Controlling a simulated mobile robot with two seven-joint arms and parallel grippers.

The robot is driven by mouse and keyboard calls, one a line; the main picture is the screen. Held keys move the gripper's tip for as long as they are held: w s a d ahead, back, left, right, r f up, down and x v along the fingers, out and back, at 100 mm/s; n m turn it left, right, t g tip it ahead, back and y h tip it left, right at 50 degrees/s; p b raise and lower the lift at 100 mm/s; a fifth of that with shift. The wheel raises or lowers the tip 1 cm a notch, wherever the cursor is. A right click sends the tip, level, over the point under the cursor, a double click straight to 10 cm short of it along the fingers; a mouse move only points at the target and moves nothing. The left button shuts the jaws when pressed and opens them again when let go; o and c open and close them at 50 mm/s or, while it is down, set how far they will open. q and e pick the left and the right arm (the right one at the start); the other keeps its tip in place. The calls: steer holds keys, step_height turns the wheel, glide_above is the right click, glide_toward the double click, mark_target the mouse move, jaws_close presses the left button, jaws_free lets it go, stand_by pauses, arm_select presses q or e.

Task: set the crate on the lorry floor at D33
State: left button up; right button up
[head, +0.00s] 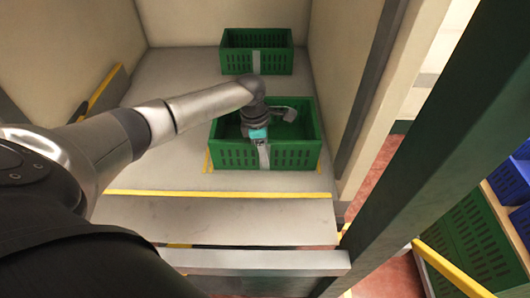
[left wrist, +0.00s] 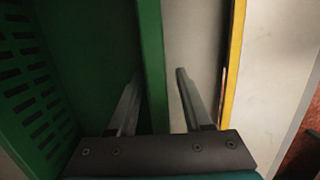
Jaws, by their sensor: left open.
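The near green crate (head: 292,157) sits upright on the grey lorry floor (head: 170,165), and looks empty where its inside shows. My left gripper (head: 261,143) is at its near wall. In the left wrist view the open fingers (left wrist: 155,105) straddle the crate wall (left wrist: 152,70), one inside and one outside. A gap shows on each side of the wall. A grey strip shows on the crate's near face below the gripper. No D33 mark can be read; short yellow marks (head: 207,160) show at the crate's left side. My right gripper is out of view.
A second green crate (head: 232,63) stands behind, against the back wall. A yellow line (head: 150,192) crosses the floor in front. A dark green post (head: 432,137) and a grey bar (head: 265,262) stand near me. Blue crates (head: 511,180) are at right. Floor left of the crate is clear.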

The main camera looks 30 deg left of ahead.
arm_select(q)
steer(key=r+p, duration=0.1)
steer(key=r, duration=0.2)
steer(key=a+r+p, duration=0.1)
steer(key=r, duration=0.3)
steer(key=r+p, duration=0.2)
steer(key=r, duration=0.2)
steer(key=shift+s+a, duration=0.2)
steer(key=shift+s, duration=0.2)
steer(key=shift+r, duration=0.4)
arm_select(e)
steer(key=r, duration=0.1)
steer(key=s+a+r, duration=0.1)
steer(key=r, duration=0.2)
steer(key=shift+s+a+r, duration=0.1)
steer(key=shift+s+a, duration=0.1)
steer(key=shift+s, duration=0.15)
arm_select(q)
steer(key=shift+s, duration=0.1)
